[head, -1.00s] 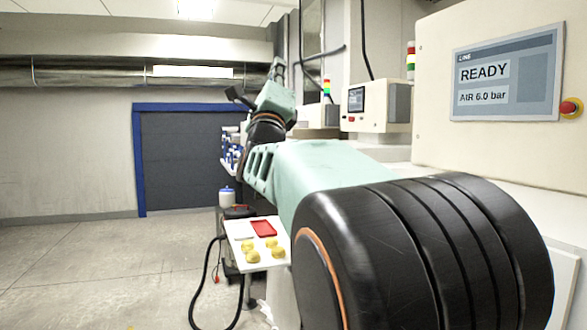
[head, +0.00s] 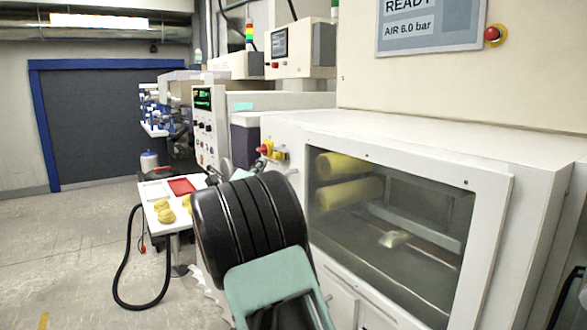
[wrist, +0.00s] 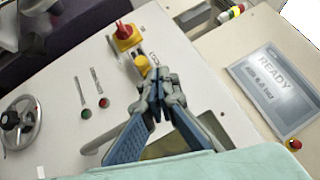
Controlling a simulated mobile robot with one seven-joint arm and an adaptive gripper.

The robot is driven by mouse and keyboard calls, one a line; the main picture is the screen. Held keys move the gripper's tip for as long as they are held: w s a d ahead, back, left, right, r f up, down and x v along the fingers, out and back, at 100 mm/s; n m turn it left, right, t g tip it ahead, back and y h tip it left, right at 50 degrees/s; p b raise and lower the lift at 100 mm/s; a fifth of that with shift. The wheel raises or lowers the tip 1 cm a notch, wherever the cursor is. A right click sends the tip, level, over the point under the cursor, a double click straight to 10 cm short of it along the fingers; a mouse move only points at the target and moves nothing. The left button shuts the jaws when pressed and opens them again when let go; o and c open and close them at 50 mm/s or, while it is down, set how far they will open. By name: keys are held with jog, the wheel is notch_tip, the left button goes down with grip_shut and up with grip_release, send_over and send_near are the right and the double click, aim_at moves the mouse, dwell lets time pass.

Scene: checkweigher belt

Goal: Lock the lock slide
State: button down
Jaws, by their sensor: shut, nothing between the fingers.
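A red rotary knob on a yellow plate (wrist: 124,36) sits on the white machine panel in the wrist view. Beside it, a yellow knob (wrist: 142,66) on a small grey metal strip appears to be the lock slide. In the head view, the red-and-yellow switch (head: 265,150) and a yellow part (head: 280,155) show at the cabinet's upper left corner. My gripper (wrist: 156,82) is shut and empty, its tips close to the yellow knob in the picture. I cannot tell whether they touch. The slide's far end is partly hidden by the fingers.
A windowed door (head: 395,225) shows yellow rollers inside. The panel carries a handwheel (wrist: 18,124), push buttons (wrist: 104,102) and two slots. A READY screen (wrist: 265,90) and a red stop button (wrist: 295,144) lie to the right. A small table (head: 152,195) stands left.

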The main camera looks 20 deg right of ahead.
jog(key=shift+g, duration=0.4)
jog(key=f, duration=0.1)
jog(key=d+f, duration=0.2)
jog(key=f, duration=0.1)
jog(key=shift+w+d, duration=0.2)
jog(key=shift+w, duration=0.1)
jog(key=shift+w+r, duration=0.1)
jog(key=p, duration=0.2)
send_near(282, 156)
jog(key=x, duration=0.5)
